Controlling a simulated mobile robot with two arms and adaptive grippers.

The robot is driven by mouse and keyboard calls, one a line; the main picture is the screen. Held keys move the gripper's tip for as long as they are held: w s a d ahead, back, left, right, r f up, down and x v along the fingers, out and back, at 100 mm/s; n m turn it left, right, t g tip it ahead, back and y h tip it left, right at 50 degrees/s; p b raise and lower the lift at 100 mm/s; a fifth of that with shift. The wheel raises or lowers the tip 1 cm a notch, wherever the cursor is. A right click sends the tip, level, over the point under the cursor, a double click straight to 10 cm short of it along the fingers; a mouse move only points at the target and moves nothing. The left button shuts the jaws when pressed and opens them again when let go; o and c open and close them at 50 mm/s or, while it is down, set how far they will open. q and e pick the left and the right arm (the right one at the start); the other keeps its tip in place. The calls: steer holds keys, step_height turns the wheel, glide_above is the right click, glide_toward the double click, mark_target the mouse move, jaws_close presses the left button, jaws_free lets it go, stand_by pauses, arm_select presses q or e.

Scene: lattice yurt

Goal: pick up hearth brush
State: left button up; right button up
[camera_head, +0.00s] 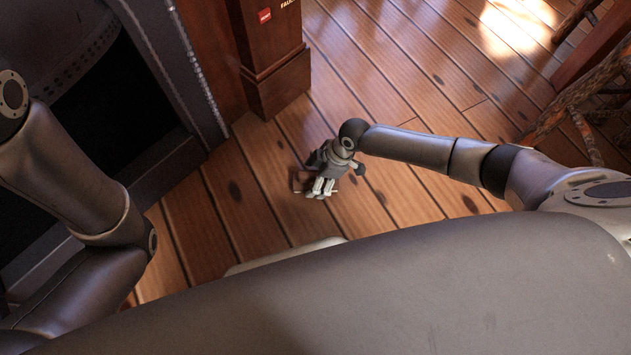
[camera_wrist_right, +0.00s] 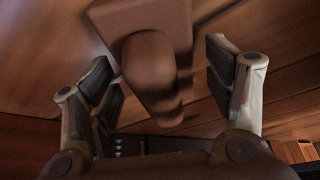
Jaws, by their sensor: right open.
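The hearth brush appears to be the brown wooden piece (camera_wrist_right: 152,75) in the right wrist view, with a rounded handle and a flat, wider block behind it. In the head view only a small reddish-brown part of it (camera_head: 301,181) shows on the floor beside my right gripper (camera_head: 321,190), which hides the rest. My right gripper is open, and in the right wrist view its two fingers (camera_wrist_right: 166,80) stand on either side of the handle, with a visible gap on the right side. Any bristles are hidden. My left gripper is out of view.
A dark stove-like body (camera_head: 160,70) with a black opening stands at the left. A reddish wooden post (camera_head: 275,80) stands behind the gripper. Rough wooden legs (camera_head: 585,130) are at the far right. The plank floor (camera_head: 400,80) between is clear.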

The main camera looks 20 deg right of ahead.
steer(key=shift+f, duration=0.1)
steer(key=shift+c, duration=0.4)
steer(key=c, duration=1.1)
steer(key=shift+r, duration=0.2)
